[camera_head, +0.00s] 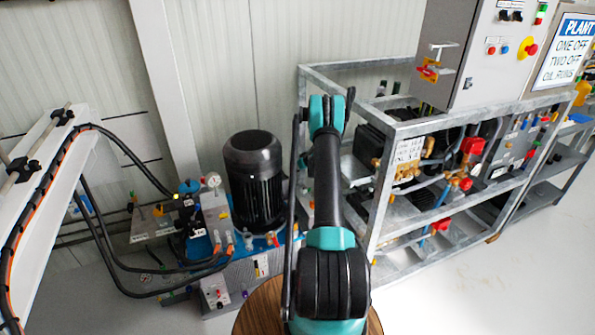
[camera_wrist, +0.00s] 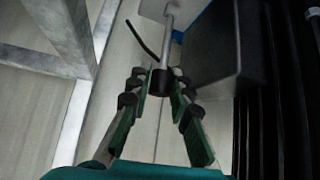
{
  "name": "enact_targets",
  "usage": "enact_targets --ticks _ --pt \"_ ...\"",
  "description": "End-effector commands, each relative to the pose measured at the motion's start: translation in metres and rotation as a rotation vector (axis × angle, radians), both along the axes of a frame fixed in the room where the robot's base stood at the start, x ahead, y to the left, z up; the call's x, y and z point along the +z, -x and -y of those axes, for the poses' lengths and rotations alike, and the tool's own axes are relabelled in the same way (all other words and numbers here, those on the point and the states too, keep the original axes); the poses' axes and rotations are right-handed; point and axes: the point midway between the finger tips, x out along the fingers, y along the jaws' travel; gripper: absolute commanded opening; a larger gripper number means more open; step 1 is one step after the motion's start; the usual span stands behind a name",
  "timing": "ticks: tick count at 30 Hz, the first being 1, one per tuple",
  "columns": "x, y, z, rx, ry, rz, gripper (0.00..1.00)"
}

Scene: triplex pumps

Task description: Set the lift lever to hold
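In the head view my arm hides the gripper, and I cannot make out the lever there.
A grey pump frame (camera_head: 385,215) with a control cabinet (camera_head: 480,55) stands right of my arm. A hydraulic unit with a black motor (camera_head: 254,180) and hoses stands to the left. In the wrist view, a dark box (camera_wrist: 207,50) is close behind the rod. Floor at lower right is clear.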

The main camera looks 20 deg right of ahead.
Motion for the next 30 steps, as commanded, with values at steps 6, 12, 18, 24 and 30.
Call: enact_targets --ticks 6,12,18,24,30 --pt "0.000 0.000 0.000 0.000 0.000 0.001 0.39" --pt "0.001 0.000 0.000 0.000 0.000 0.001 0.39" --pt "0.012 0.010 0.003 -0.001 0.000 0.002 0.39" --pt "0.038 0.034 0.009 -0.002 -0.001 0.002 0.39" --pt "0.066 0.059 0.014 -0.001 0.000 0.001 0.39"
